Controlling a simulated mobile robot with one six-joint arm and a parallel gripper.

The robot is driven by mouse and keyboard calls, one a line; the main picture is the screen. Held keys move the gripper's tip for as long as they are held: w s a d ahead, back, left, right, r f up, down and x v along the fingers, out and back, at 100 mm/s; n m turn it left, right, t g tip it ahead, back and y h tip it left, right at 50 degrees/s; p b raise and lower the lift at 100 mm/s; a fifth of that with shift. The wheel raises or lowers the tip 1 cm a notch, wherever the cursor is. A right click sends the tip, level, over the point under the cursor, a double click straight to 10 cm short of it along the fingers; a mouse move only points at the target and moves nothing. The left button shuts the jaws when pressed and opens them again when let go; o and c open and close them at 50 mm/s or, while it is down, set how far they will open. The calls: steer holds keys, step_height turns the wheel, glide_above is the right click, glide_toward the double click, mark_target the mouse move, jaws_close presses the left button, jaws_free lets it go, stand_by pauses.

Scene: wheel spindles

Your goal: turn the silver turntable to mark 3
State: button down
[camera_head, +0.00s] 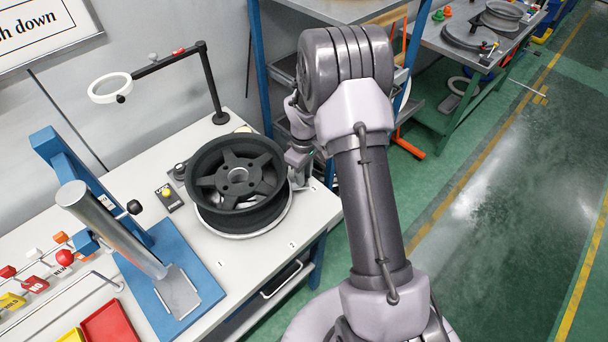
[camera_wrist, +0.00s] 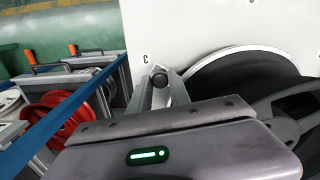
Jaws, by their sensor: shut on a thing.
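The silver turntable (camera_head: 243,236) shows as a bright rim under a dark spoked wheel (camera_head: 237,180) on the white bench. The wheel also fills the right of the wrist view (camera_wrist: 240,82). My gripper (camera_head: 299,158) is at the turntable's right side in the head view. In the wrist view my gripper (camera_wrist: 160,88) is shut on a small dark round knob (camera_wrist: 159,76) at the turntable's edge. Mark 3 (camera_wrist: 146,59) is on the bench close beside the knob. Marks 1 (camera_head: 220,264) and 2 (camera_head: 292,244) show near the front edge. My gripper hides part of the knob.
A blue press (camera_head: 100,200) with a silver cylinder stands left of the turntable. A ring lamp (camera_head: 110,88) on a black post is behind it. A small box with a yellow button (camera_head: 168,197) sits close by. Red wheels (camera_wrist: 60,115) and blue racks lie beyond the bench.

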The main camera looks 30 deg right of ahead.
steer(key=c, duration=1.2)
jaws_free()
step_height(320, 180, up, 17)
steer(key=p, duration=0.3)
steer(key=shift+r, duration=0.2)
